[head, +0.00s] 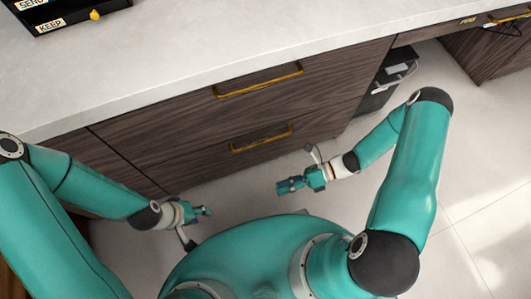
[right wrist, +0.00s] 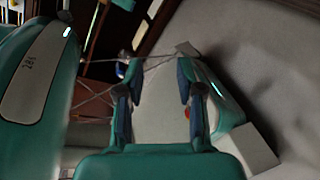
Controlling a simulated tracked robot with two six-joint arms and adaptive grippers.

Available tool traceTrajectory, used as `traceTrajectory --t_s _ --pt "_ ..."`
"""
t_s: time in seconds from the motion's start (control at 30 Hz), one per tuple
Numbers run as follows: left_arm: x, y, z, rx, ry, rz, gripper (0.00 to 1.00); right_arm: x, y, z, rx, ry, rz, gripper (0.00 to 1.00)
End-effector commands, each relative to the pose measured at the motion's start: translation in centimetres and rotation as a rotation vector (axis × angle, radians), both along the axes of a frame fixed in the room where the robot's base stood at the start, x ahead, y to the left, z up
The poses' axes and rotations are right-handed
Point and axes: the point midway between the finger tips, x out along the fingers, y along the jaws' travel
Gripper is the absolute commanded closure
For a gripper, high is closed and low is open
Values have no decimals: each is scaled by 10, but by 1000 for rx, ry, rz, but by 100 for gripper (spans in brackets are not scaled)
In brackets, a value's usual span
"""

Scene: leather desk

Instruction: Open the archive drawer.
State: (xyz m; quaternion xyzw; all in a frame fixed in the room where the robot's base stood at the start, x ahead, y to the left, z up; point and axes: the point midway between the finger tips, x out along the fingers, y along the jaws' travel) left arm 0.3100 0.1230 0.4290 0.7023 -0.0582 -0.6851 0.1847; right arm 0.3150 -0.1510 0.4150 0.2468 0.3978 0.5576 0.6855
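The desk front has two dark wood drawers, both closed flush. The upper drawer (head: 330,82) has a brass bar handle (head: 258,80). The lower drawer (head: 200,162) has a similar brass handle (head: 262,138). I see no label telling which is the archive drawer. My right gripper (head: 284,186) is in front of and below the lower handle in the picture, apart from it. In the right wrist view its two fingers (right wrist: 160,80) stand apart with nothing between them. My left gripper (head: 203,211) is further left, clear of the drawer fronts; its finger opening is too small to tell.
The pale desktop (head: 230,45) overhangs the drawers. A black tray with SEND and KEEP labels (head: 60,12) and a yellow knob stands at its far left. A dark device with cables (head: 385,80) sits in the opening right of the drawers. The light tiled floor (head: 480,185) is clear at right.

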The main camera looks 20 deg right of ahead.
Motion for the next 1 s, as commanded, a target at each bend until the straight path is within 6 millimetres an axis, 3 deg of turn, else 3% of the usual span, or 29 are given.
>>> traceTrajectory --t_s 0.03,0.1,0.3,0.43,0.67,1.0 --pt "0 0 -38 0 0 0 60 16 -15 -37 86 79 -142 63" --pt "0 0 -59 0 0 0 60 37 -37 -51 210 166 -310 63" --pt "0 0 -93 0 -1 0 60 68 -100 -73 481 277 -608 63" --pt "0 0 -99 0 -1 0 60 75 -119 -75 561 292 -680 63" --pt "0 0 -99 0 -1 0 60 90 -107 -69 577 296 -689 63" --pt "0 0 -106 0 -1 0 60 137 -53 -60 574 296 -682 63"
